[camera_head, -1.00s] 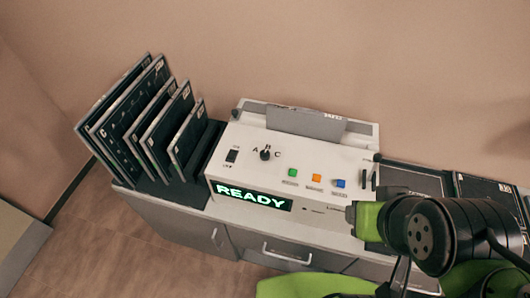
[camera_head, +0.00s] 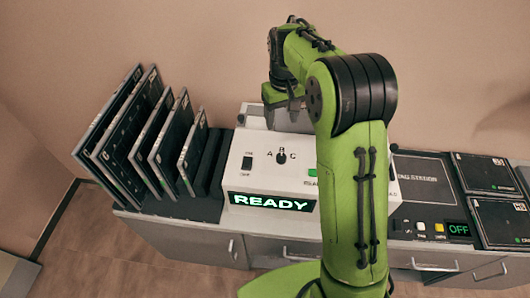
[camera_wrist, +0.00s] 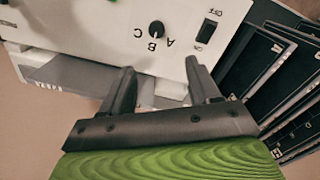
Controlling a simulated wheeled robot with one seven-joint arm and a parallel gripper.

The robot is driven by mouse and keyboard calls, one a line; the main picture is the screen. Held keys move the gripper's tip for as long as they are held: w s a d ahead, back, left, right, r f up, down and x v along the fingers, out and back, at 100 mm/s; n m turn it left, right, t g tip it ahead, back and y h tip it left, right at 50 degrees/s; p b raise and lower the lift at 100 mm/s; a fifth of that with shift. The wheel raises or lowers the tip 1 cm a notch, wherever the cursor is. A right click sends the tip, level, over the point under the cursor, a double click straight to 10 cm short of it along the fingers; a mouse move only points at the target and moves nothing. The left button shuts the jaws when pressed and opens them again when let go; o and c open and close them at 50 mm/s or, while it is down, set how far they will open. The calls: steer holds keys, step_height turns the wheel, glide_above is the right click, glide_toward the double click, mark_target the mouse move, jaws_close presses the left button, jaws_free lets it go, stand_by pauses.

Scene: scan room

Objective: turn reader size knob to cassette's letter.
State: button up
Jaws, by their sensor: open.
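The white reader (camera_head: 240,180) stands on the counter with its READY display (camera_head: 272,202) lit. Its black size knob (camera_head: 281,157) has the letters A, B and C around it; the knob also shows in the wrist view (camera_wrist: 156,28). Its pointer seems to face B, but it is small. My gripper (camera_head: 284,113) is open and empty above the reader's back, behind the knob. In the wrist view, the fingertips of my gripper (camera_wrist: 160,72) are apart, with the knob beyond them. A grey labelled plate (camera_wrist: 85,78) lies at the reader's back; its letter is unreadable.
Dark cassettes (camera_head: 125,125) stand in a rack left of the reader. A rocker switch (camera_head: 247,162) is left of the knob. A dark panel (camera_head: 425,180) and flat cassettes (camera_head: 490,172) lie to the right. The wall is close behind.

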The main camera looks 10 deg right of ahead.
mark_target(281, 156)
steer(key=f, duration=1)
steer(key=f+b, duration=0.1)
steer(key=f, duration=0.4)
steer(key=shift+s+d+f, duration=0.25)
steer(key=shift+d+f, duration=0.05)
steer(key=shift+d, duration=0.05)
steer(key=shift+r, duration=0.1)
steer(key=c, duration=1)
steer(key=shift+c, duration=0.2)
